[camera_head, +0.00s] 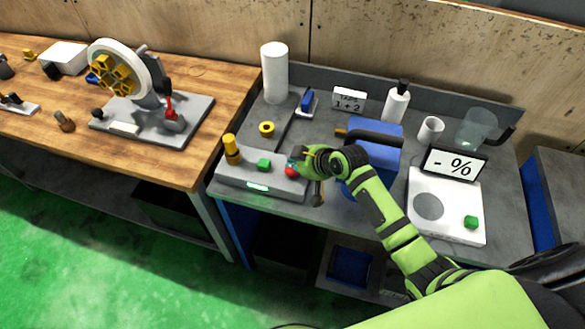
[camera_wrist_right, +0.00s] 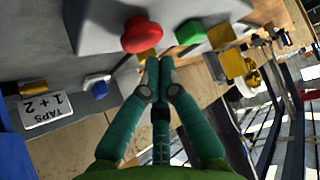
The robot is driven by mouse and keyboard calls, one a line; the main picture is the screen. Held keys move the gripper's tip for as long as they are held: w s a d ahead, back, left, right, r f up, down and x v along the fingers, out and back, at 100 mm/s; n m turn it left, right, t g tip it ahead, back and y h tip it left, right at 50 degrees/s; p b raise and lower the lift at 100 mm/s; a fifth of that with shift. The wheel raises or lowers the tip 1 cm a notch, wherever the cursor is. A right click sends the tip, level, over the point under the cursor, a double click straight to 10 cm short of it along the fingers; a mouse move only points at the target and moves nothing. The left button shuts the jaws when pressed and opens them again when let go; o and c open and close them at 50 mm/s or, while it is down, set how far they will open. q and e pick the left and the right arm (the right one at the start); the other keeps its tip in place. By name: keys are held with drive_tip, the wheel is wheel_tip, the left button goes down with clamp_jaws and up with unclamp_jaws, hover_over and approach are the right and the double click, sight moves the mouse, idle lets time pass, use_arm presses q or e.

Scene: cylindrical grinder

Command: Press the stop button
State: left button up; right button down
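The red button (camera_head: 291,170) sits at the right end of a low grey control box (camera_head: 235,182) on the grey bench. A green button (camera_head: 264,165) is to its left. My right gripper (camera_head: 298,163) is at the box's right end, beside the red button, partly covering it. In the right wrist view the teal fingers of my right gripper (camera_wrist_right: 158,63) come together at the tips with nothing between them. The red button (camera_wrist_right: 141,35) is just beyond the tips, and the green button (camera_wrist_right: 191,32) is to its right. I cannot tell whether the tips touch it. My left gripper is out of view.
A yellow-topped post (camera_head: 231,148) stands at the box's left end. A blue box (camera_head: 376,135) with a black handle is close to my right forearm. A white scale (camera_head: 450,200) with a percent display stands right. A wooden workbench (camera_head: 225,95) adjoins on the left.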

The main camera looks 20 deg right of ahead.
drive_tip(key=shift+f, duration=0.15)
drive_tip(key=shift+f, duration=0.3)
drive_tip(key=shift+f+b, duration=0.45)
drive_tip(key=shift+f, duration=0.15)
idle(0.6)
drive_tip(key=shift+r, duration=0.1)
drive_tip(key=shift+r+p, duration=0.95)
drive_tip(key=shift+p, duration=0.15)
